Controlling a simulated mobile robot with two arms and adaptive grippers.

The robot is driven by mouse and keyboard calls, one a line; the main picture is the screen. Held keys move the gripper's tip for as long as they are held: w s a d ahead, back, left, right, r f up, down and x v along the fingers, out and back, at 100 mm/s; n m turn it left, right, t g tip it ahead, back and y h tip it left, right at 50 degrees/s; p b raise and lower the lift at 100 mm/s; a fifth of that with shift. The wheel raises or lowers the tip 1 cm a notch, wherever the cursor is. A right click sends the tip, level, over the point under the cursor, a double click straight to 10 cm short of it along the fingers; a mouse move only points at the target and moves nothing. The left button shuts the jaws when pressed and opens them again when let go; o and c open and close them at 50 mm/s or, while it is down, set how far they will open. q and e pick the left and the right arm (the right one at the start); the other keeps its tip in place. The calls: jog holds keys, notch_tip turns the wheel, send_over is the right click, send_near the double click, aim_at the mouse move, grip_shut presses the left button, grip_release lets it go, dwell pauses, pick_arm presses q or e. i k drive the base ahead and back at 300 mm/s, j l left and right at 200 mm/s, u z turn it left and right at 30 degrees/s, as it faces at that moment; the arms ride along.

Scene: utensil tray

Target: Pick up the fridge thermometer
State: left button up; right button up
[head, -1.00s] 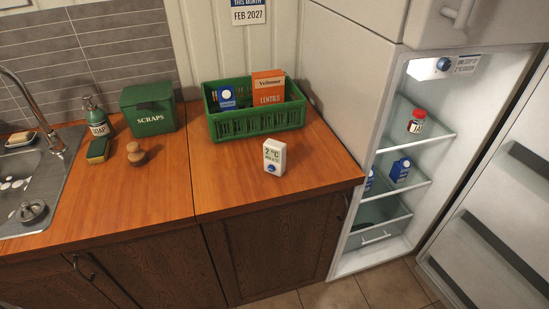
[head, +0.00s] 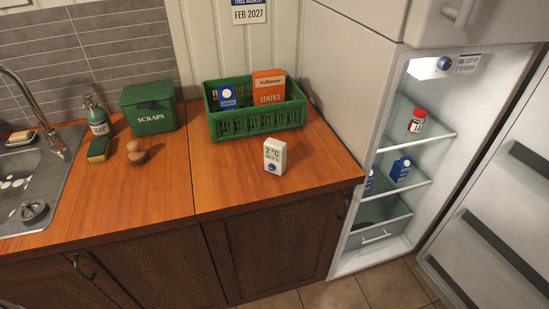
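The fridge thermometer (head: 275,156) is a small white upright block with a display reading about 2 °C and a round blue mark low on its front. It stands on the wooden counter (head: 225,180), in front of the green crate and left of the fridge. Nothing touches it. Neither of my grippers shows in the head view.
A green crate (head: 258,122) holds a blue-and-white carton and an orange lentils box (head: 268,86). A scraps bin (head: 150,110), soap bottle, brush and sink (head: 35,185) are left. The open fridge (head: 400,150) with a jar and cartons is right. Counter around the thermometer is clear.

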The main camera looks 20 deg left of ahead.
aim_at(274, 150)
jog(key=i+l+u, duration=0.25)
jog(key=u, duration=0.15)
jog(key=i+l+u, duration=0.2)
jog(key=u, duration=0.15)
jog(key=i+l+u, duration=0.15)
jog(key=l+u, duration=0.25)
jog(key=k+l, duration=0.35)
jog(key=l, duration=0.15)
